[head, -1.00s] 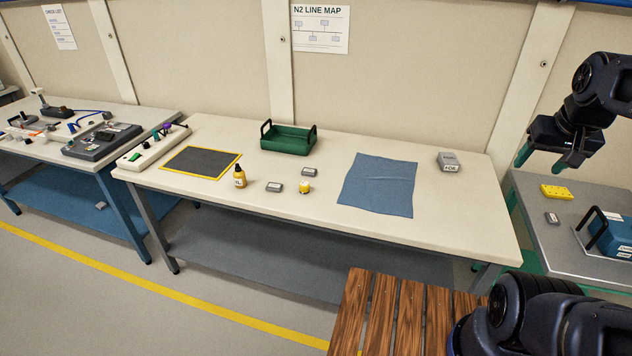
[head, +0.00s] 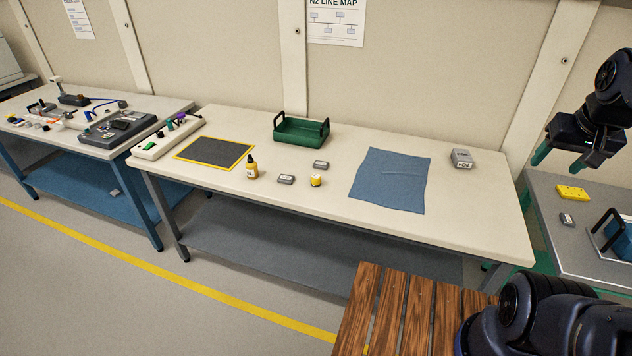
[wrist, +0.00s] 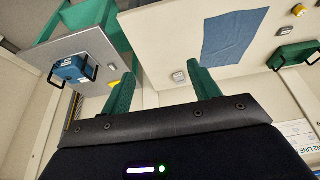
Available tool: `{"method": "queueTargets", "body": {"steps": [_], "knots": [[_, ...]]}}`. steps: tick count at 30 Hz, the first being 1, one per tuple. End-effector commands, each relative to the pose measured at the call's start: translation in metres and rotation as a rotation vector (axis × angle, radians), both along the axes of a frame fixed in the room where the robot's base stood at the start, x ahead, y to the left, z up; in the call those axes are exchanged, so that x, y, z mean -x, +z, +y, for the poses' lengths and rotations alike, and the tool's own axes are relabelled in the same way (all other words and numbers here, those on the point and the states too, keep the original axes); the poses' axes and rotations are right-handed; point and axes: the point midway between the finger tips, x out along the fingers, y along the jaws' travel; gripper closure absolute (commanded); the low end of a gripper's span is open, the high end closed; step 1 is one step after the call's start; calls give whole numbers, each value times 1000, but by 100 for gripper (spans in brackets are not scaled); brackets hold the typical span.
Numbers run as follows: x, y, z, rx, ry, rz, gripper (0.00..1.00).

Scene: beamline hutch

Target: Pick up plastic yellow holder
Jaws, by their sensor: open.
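A flat yellow holder with small holes in its top (head: 572,193) lies on the grey table at the right of the head view. In the wrist view a small yellow patch (wrist: 113,84), probably the same holder, shows beside the left finger, partly hidden. My gripper (head: 560,158) is above and slightly left of the holder in the head view, apart from it. Its green fingers are spread, with nothing between them in the wrist view (wrist: 160,78).
A small grey box (head: 567,220) and a blue case with a dark handle (head: 615,236) share the grey table.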

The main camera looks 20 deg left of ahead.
Motion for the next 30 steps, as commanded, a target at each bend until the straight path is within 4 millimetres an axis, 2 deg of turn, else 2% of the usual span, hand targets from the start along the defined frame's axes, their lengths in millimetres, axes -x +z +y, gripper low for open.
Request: {"method": "queueTargets", "body": {"steps": [12, 16, 23, 30], "knots": [[-1, 0, 0, 0, 1, 0, 39], [-10, 4, 4, 2, 21, 8, 39], [-57, 17, 29, 14, 118, 45, 39], [-113, 23, 69, 31, 235, 86, 39]]}}
